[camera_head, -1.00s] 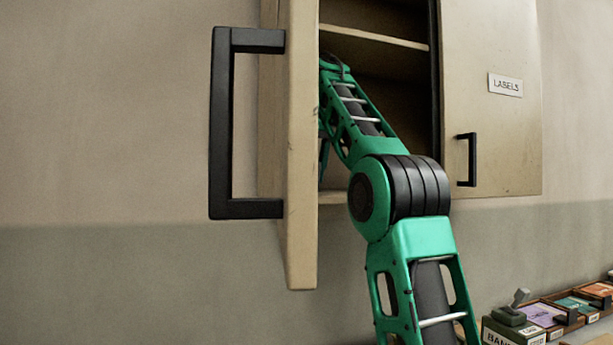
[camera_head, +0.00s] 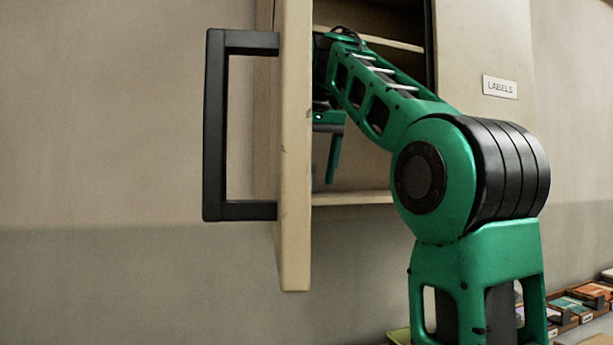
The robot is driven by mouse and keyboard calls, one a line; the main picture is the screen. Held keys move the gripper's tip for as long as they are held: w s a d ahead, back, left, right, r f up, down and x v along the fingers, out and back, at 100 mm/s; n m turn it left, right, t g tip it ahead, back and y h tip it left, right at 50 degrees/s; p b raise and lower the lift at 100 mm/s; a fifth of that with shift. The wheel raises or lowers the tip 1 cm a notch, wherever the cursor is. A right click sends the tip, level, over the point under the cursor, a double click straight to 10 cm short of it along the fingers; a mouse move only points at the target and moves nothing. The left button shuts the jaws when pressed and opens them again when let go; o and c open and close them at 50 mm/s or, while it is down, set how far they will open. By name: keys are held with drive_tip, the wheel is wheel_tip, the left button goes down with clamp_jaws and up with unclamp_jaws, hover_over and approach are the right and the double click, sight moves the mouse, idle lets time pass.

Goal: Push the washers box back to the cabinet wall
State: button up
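The open cabinet (camera_head: 365,28) hangs on the wall, its left door (camera_head: 294,150) swung out toward me with a black handle (camera_head: 214,125). My green arm reaches into the cabinet from the right. Part of my gripper (camera_head: 333,160) shows inside, just right of the door edge, above the lower shelf (camera_head: 355,198). One finger-like green part points down there; the rest is hidden behind the door and arm, so its opening cannot be judged. No washers box shows; the door and my arm hide much of the inside.
The shut right door (camera_head: 485,50) carries a LABELS tag (camera_head: 500,87). The open left door's edge stands close to my arm. At the bottom right, a row of small coloured boxes (camera_head: 575,303) lies along the wall.

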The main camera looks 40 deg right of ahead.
drive_tip(key=shift+s+a, duration=0.25)
drive_tip(key=shift+s, duration=0.85)
